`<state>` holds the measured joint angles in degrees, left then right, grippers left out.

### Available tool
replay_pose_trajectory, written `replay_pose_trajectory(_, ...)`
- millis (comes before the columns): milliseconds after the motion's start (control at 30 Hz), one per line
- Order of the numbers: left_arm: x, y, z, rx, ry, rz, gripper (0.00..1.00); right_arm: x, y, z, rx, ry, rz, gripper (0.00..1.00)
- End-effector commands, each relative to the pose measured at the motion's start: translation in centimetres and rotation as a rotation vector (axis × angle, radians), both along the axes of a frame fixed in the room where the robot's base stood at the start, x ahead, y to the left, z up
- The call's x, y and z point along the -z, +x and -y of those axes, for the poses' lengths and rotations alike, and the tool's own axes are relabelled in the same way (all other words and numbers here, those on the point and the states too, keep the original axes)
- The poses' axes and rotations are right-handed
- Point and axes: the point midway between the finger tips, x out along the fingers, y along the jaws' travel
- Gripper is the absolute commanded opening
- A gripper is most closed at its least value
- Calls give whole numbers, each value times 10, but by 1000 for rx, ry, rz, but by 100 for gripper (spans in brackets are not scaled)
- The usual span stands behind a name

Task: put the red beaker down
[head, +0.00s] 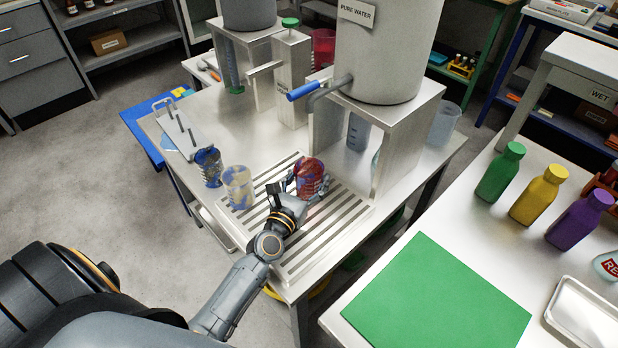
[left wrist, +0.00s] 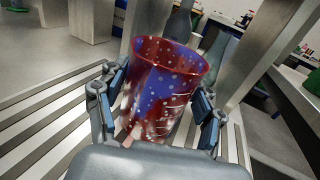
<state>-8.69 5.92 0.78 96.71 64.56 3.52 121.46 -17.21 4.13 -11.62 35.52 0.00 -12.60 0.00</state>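The red beaker (head: 310,176) holds a dark red and blue pattern with pale spots and looks upright in the head view. It stands at or just over the slatted metal drain tray (head: 330,222); I cannot tell whether its base touches. My left gripper (head: 300,186) has its fingers on both sides of it. In the left wrist view the red beaker (left wrist: 164,88) fills the space between the fingers of the left gripper (left wrist: 160,100), and the pads appear to touch its sides. The gripper's palm hides its base. My right gripper is not in view.
A yellow-patterned beaker (head: 238,188) and a blue beaker (head: 208,166) stand left of the gripper. The pure water tank (head: 385,50) on its metal stand (head: 405,125) rises behind and right. A green mat (head: 438,298) lies on the right table. The tray's front slats are partly clear.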

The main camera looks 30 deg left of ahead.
Motion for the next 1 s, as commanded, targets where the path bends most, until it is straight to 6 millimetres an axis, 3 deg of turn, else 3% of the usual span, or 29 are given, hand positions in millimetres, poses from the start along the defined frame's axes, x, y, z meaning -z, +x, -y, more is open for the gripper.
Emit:
replay_pose_trajectory(467, -6, 0, 0, 0, 0, 0, 85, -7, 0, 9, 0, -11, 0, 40)
replay_pose_trajectory(1000, -1, -103, 6, 1, 1, -2, 85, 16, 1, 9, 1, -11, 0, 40)
